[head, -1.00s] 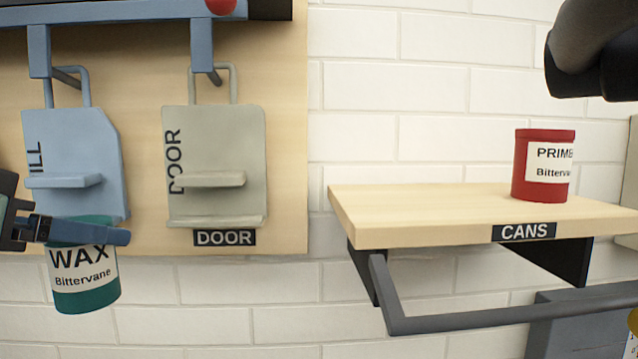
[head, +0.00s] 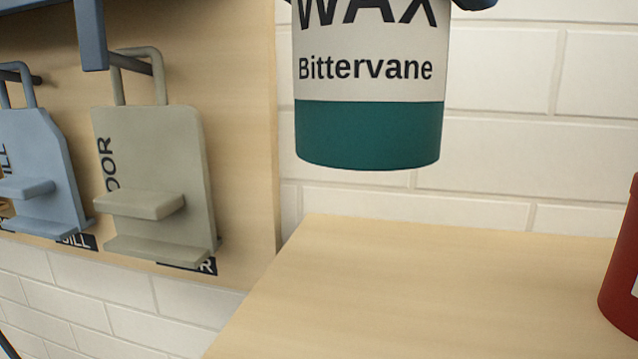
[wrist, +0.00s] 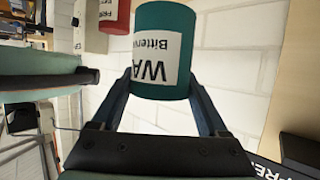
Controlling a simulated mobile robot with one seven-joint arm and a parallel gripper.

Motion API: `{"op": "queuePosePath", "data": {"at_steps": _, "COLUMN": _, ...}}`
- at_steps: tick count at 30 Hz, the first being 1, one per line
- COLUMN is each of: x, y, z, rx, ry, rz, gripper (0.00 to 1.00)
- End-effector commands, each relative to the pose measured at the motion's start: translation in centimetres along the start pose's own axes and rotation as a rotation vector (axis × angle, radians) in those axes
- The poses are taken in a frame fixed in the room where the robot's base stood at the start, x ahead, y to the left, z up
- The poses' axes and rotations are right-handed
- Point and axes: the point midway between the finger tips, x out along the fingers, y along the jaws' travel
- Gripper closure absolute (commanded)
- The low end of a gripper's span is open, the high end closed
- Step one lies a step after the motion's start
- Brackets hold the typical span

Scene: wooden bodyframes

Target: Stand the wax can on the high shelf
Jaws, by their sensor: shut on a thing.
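The wax can (head: 368,135) is teal with a white label reading WAX Bittervane. In the head view it hangs upright above the wooden shelf (head: 420,290), with a gap between its base and the board; its top is cut off by the frame. My gripper (wrist: 160,85) is shut on the can's sides in the wrist view, where the can (wrist: 188,92) shows between the two fingers. In the head view only bits of the fingers show at the top edge.
A red can (head: 622,265) stands on the shelf at the right edge; it also shows in the wrist view (wrist: 115,15). The shelf board left of it is clear. A grey-green hanging plate (head: 150,180) and a blue one (head: 38,165) hang on the wooden panel at the left.

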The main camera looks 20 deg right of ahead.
Motion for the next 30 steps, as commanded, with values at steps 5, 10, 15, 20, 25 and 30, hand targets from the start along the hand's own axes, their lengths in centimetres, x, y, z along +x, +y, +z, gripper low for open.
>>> {"op": "queuePosePath", "data": {"at_steps": 5, "x": 1.0, "y": -0.1, "z": 2.5, "rx": -0.004, "ry": 0.002, "rz": -0.001, "gripper": 1.0}}
{"op": "queuePosePath", "data": {"at_steps": 10, "x": 1.8, "y": -0.1, "z": 4.3, "rx": -0.001, "ry": 0.002, "rz": -0.001, "gripper": 1.0}}
{"op": "queuePosePath", "data": {"at_steps": 15, "x": 2.2, "y": -0.1, "z": 5.3, "rx": -0.002, "ry": 0.003, "rz": -0.002, "gripper": 1.0}}
{"op": "queuePosePath", "data": {"at_steps": 20, "x": 2.9, "y": -0.1, "z": 7.2, "rx": -0.004, "ry": 0.002, "rz": -0.001, "gripper": 1.0}}
{"op": "queuePosePath", "data": {"at_steps": 25, "x": 3.5, "y": -0.1, "z": 8.5, "rx": -0.002, "ry": 0.003, "rz": -0.003, "gripper": 1.0}}
{"op": "queuePosePath", "data": {"at_steps": 30, "x": 3.6, "y": 0.0, "z": 8.7, "rx": 0.001, "ry": 0.002, "rz": -0.003, "gripper": 1.0}}
